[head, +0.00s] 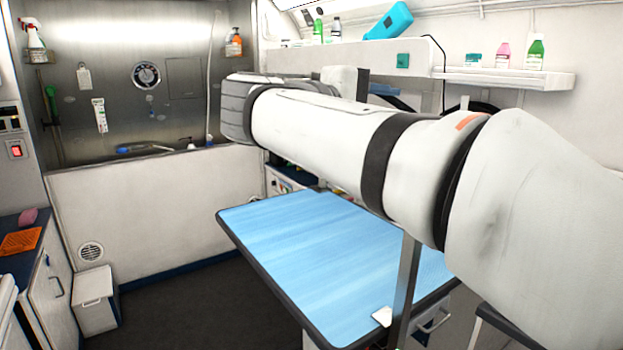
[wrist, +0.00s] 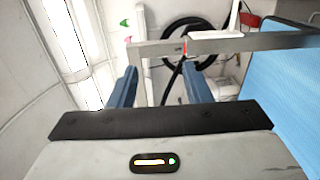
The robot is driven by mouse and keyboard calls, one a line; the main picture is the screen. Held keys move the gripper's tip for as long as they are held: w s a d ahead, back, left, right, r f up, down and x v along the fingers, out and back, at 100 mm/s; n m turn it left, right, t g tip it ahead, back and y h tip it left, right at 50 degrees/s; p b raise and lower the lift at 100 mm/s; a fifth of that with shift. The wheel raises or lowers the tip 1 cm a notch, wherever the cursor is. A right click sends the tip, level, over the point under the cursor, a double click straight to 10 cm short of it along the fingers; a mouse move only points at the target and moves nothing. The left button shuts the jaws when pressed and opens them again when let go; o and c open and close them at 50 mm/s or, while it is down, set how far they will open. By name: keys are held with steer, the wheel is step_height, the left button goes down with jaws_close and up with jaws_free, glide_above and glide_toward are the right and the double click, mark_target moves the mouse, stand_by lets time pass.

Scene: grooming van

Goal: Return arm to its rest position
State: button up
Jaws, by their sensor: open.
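In the head view my white arm stretches from the lower right across the middle, over the blue-topped grooming table (head: 290,240). My gripper is mostly hidden behind the arm there. In the wrist view my gripper (wrist: 160,84) shows two blue fingers set wide apart, with nothing held between them. A grey bar (wrist: 160,47) and a black ring-shaped thing show beyond the fingertips. The blue table top also shows at the right of the wrist view (wrist: 285,75).
A wall shelf (head: 505,78) with several bottles runs behind the arm. A grey post (head: 405,285) stands at the table's near side. A white tub wall (head: 155,205) is at the back left, and a cabinet with an orange mat (head: 20,241) at the left. Dark floor (head: 185,305) lies clear between.

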steer(key=s+d+f+g+y, duration=0.3)
steer(key=d+f, duration=0.1)
steer(key=f, duration=0.7)
steer(key=s+d+f+g+y, duration=0.2)
steer(key=s+d+f+y, duration=0.15)
steer(key=f, duration=0.85)
steer(key=s+a+f+m+g+y, duration=0.1)
steer(key=s+f+m+y, duration=0.2)
steer(key=s+f, duration=0.2)
steer(key=s+a+f+m+y, duration=0.2)
steer(key=s+f+m+y, duration=0.2)
steer(key=f, duration=0.7)
steer(key=shift+s+g, duration=0.4)
steer(key=shift+s, duration=0.2)
steer(key=shift+r, duration=0.1)
steer(key=shift+c, duration=0.2)
